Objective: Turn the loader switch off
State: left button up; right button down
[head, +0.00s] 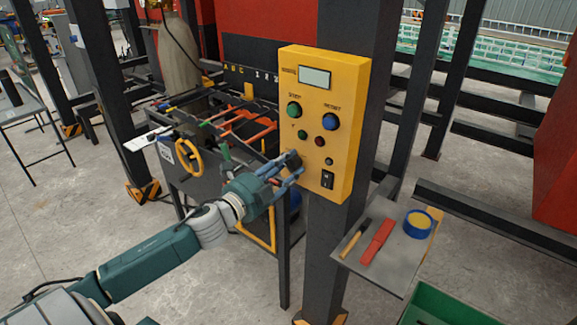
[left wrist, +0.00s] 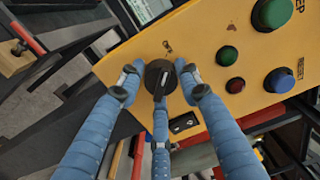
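The yellow control box (head: 322,125) is fixed to a dark post. It carries a black rotary knob (head: 293,159) at its lower left. The knob shows large in the left wrist view (left wrist: 158,77), with a raised handle on its face. A black rocker switch (head: 327,179) is at the box's lower right. No readable label shows which is the loader switch. My left gripper (head: 284,174) is at the rotary knob, its blue fingers (left wrist: 160,90) around the knob's rim. Whether they press on it cannot be told. My right gripper is not in view.
The box also has a display (head: 314,77), a green button (head: 294,109), a blue button (head: 330,121) and smaller buttons. A small shelf (head: 398,265) with tools and tape sticks out at lower right. A dark frame with a yellow handwheel (head: 189,157) stands behind my left arm.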

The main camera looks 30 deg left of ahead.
pick_arm(q)
jog(key=o, duration=0.4)
jog(key=shift+a+r, duration=0.25)
jog(key=shift+r, duration=0.05)
jog(key=shift+o, duration=0.2)
jog(key=shift+f, duration=0.2)
jog(key=s+a, duration=0.1)
jog(key=s, duration=1.1)
jog(key=shift+a+f, duration=0.1)
